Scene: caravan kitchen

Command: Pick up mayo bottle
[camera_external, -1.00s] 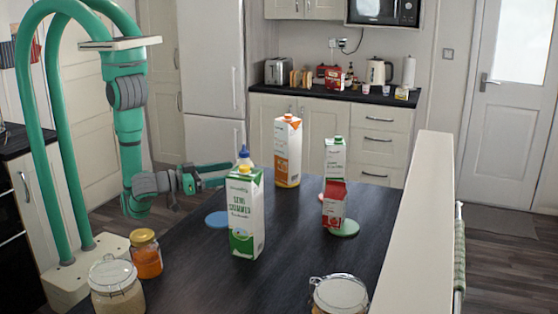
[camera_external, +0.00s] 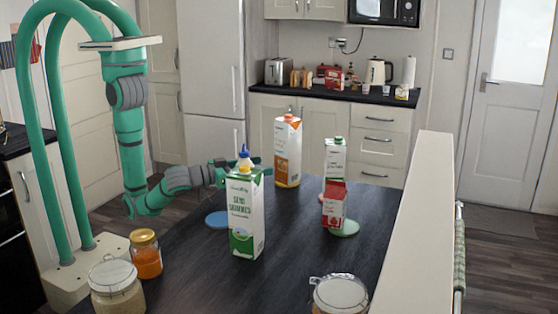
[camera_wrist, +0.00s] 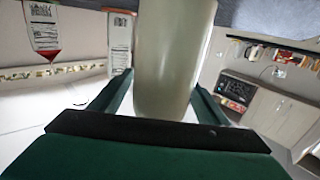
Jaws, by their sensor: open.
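The mayo bottle is mostly hidden behind the green and white milk carton (camera_external: 245,213) in the external view, where only its blue and yellow cap (camera_external: 244,156) shows clearly. In the wrist view, the pale, cream-coloured bottle body (camera_wrist: 174,50) fills the middle. My gripper (camera_external: 240,163) is at the bottle, just below its cap and behind the carton. In the wrist view, my gripper (camera_wrist: 163,92) is open, with one finger on each side of the bottle. I cannot tell whether either finger touches it.
An orange-capped carton (camera_external: 287,152) stands behind, and a white carton (camera_external: 335,158) with a red carton (camera_external: 334,204) stands to the right. Jars (camera_external: 146,254) stand at the near edge. A blue disc (camera_external: 217,219) lies left of the milk carton.

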